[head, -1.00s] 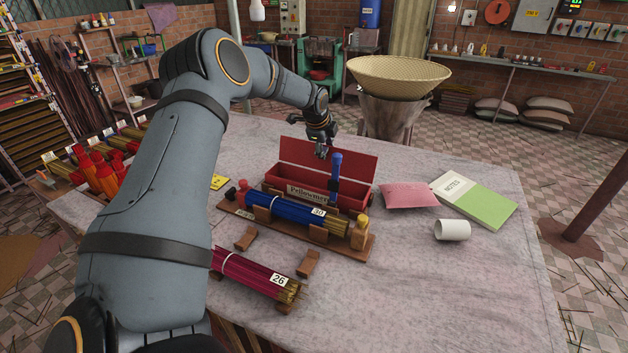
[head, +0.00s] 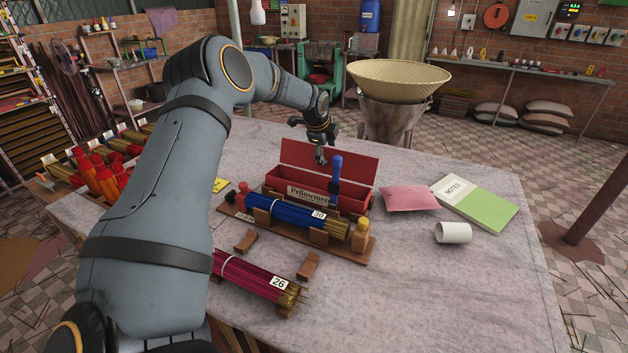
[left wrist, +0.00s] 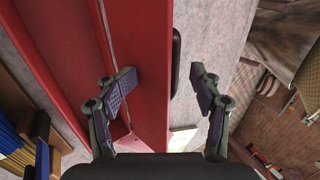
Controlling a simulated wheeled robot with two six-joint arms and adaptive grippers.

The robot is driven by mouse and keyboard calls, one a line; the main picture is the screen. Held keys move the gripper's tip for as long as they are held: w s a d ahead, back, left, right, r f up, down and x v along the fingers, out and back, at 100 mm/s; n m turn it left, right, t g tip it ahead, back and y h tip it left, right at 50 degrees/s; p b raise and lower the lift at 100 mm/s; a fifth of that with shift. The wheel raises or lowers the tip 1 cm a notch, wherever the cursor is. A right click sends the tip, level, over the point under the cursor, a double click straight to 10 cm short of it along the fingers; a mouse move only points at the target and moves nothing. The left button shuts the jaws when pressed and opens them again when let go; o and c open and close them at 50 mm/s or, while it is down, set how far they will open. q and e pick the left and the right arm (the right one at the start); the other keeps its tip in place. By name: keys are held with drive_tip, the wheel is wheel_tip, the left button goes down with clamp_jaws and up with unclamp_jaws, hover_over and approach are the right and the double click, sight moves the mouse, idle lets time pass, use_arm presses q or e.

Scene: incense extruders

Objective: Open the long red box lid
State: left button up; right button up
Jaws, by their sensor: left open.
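The long red box (head: 318,192) stands on the table behind the wooden rack, with a "Pellowmere" label on its front. Its red lid (head: 345,163) stands raised along the back edge, and the inside of the box shows. My left gripper (head: 320,155) is above the lid's upper edge, its fingers apart and empty. In the left wrist view the gripper (left wrist: 162,88) has one finger over the red lid (left wrist: 150,50) and the other beyond it over the table. A dark handle-like strip shows on the lid's edge. My right gripper is not in view.
A magenta bundle (head: 250,277) lies nearer. A pink pouch (head: 410,198), notebook (head: 480,205) and white cup (head: 453,232) lie at right.

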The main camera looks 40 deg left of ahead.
use_arm(q)
drive_tip(key=shift+r+p, duration=1.2)
drive_tip(key=shift+r, duration=1.1)
drive_tip(key=shift+r+p, duration=0.85)
drive_tip(key=shift+r, duration=0.4)
